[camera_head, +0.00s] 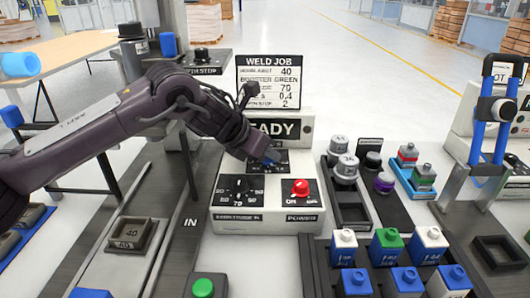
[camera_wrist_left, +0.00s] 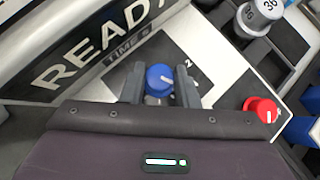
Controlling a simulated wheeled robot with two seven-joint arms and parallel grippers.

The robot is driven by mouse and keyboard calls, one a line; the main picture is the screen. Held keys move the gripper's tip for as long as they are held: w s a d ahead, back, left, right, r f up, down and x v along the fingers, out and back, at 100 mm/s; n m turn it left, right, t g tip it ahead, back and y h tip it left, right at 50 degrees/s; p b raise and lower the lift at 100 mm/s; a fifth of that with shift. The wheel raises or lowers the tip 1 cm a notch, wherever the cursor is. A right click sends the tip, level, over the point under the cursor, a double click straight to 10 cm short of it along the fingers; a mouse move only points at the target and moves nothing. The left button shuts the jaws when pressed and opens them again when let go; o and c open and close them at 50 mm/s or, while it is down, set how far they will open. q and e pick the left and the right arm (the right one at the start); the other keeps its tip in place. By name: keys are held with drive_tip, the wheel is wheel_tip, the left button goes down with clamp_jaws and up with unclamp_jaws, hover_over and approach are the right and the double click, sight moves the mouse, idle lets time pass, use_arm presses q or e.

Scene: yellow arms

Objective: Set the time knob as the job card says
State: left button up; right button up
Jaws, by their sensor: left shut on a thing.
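The job card (camera_head: 270,82) is headed WELD JOB and stands upright behind the machine; its rows show 40, BOOSTER GREEN, 70, 0.4 and 2. The blue time knob (camera_wrist_left: 159,76) sits on the dial plate below the READY sign, marked TIME s. My left gripper (camera_wrist_left: 159,84) is shut on this knob, one finger on each side. The knob's white mark points to the right in the wrist view, on the side of the printed 2 (camera_wrist_left: 189,62); the exact setting is unclear. In the head view my left gripper (camera_head: 262,153) hides most of this dial. My right gripper is out of view.
A black knob (camera_head: 239,187) marked around 70 and a red power knob (camera_head: 300,188) sit on the panel below. Grey weights (camera_head: 345,168) stand in a tray to the right. Blue, green and white bottles (camera_head: 388,245) fill the front right. A green button (camera_head: 203,287) is in front.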

use_arm(q)
drive_tip(key=shift+d+r+n+t+y, duration=0.1)
drive_tip(key=shift+n+t+y, duration=0.5)
drive_tip(key=shift+n, duration=0.5)
drive_tip(key=shift+n+t+y+p, duration=0.35)
drive_tip(key=shift+n+y, duration=0.15)
drive_tip(key=shift+n, duration=0.2)
use_arm(e)
drive_tip(key=shift+s+d+f, duration=0.25)
drive_tip(key=shift+s+f, duration=0.25)
drive_tip(key=shift+f, duration=0.1)
drive_tip(key=shift+s+f, duration=0.1)
use_arm(q)
drive_tip(key=o, duration=1)
drive_tip(key=shift+c, duration=0.2)
use_arm(e)
drive_tip(key=shift+w, duration=0.2)
